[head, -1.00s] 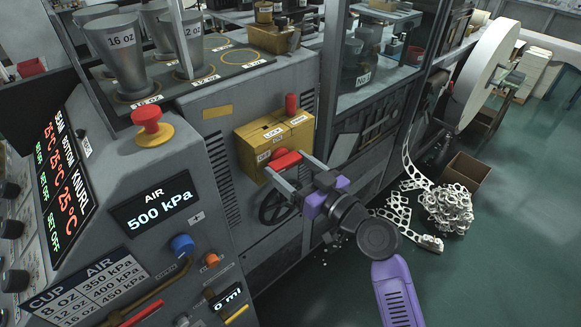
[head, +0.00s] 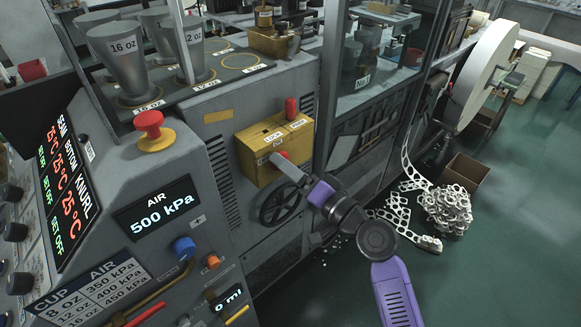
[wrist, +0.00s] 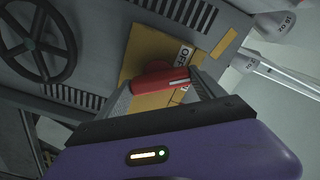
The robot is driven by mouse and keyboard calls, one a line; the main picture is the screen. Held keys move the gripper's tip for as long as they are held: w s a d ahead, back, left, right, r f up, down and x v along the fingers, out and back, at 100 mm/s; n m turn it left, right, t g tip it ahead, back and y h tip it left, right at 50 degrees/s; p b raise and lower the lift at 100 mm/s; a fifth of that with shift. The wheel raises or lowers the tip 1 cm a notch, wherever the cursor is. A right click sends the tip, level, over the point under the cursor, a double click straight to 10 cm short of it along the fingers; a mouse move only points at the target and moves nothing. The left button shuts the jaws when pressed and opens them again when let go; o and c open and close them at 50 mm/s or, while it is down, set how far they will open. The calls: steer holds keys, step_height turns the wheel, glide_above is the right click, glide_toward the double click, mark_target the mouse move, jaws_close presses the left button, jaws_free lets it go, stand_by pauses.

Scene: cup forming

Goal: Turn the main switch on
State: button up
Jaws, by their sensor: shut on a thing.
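The main switch is a red handle (head: 281,155) on the front of a yellow box (head: 250,163), fixed to the grey machine. In the wrist view the red handle (wrist: 160,80) lies between the two fingers of my gripper (wrist: 162,90), across the yellow face (wrist: 146,57). The handle's exact angle is hard to tell there.
A black handwheel (head: 280,205) sits just below the box. A red emergency button (head: 149,122) and an air display (head: 157,207) are on the console at left. A glass-fronted machine (head: 365,75) stands to the right. Scrap strips lie on the floor.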

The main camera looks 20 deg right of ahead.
steer(key=shift+d+m+p, duration=0.1)
steer(key=shift+m+p, duration=1.15)
steer(key=shift+m, duration=2.05)
steer(key=o, duration=1.4)
steer(key=shift+c, duration=0.2)
steer(key=b+v, duration=0.1)
steer(key=v, duration=0.7)
steer(key=shift+b, duration=0.4)
steer(key=shift+w, duration=0.1)
